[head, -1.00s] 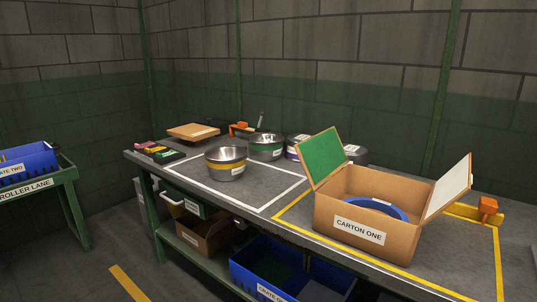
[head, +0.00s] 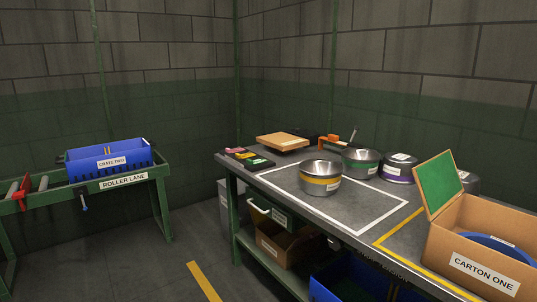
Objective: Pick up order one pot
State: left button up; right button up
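Several metal pots stand on the workbench (head: 345,225). A pot with a yellow band (head: 320,178) sits inside the white-outlined area. A pot with a green band (head: 361,163) stands behind it, just past the outline. A pot with a purple band and a label on top (head: 399,169) is to its right. Another labelled pot (head: 467,181) is partly hidden behind the carton's green flap. I cannot read which pot is order one. Neither of my grippers shows in the head view.
An open box marked CARTON ONE (head: 480,262) with a blue ring-shaped thing inside stands at the bench's right. A blue crate marked CRATE TWO (head: 110,160) sits on the roller lane (head: 125,182) at left. Bins fill the lower shelf. Floor between bench and lane is clear.

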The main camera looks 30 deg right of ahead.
aim_at(360, 163)
jog(key=u, duration=0.3)
jog(key=i, duration=1.8)
jog(key=z, duration=0.3)
